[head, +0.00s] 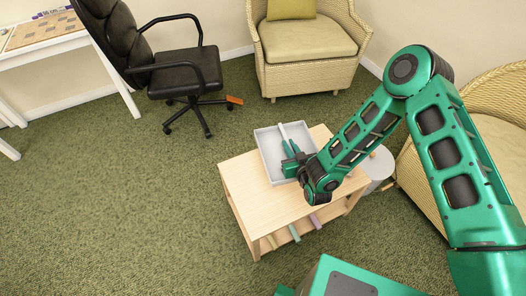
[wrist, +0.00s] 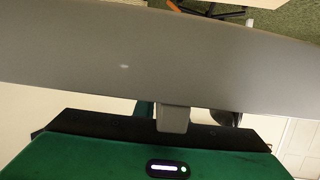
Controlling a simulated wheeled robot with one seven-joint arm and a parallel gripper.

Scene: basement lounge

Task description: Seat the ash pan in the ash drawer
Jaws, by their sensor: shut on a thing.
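A shallow grey open tray (head: 266,157), which looks like the ash drawer, rests on the back left of a small wooden table. My gripper (head: 292,157) reaches over the tray's right part, from the right. A narrow pale piece (head: 282,131) lies in front of the fingers, inside the tray's outline; it may be part of the ash pan. In the wrist view a broad smooth grey surface (wrist: 130,55) crosses close to the camera, probably the pan in my gripper. The fingertips are mostly hidden. Whether the pan touches the tray floor cannot be told.
The wooden table (head: 268,207) has bare top at the front and a lower shelf with several coloured items. A round white-topped stand (head: 378,165) is close on its right. A wicker armchair (head: 308,40) and a black office chair (head: 165,75) stand behind. Carpet at left is clear.

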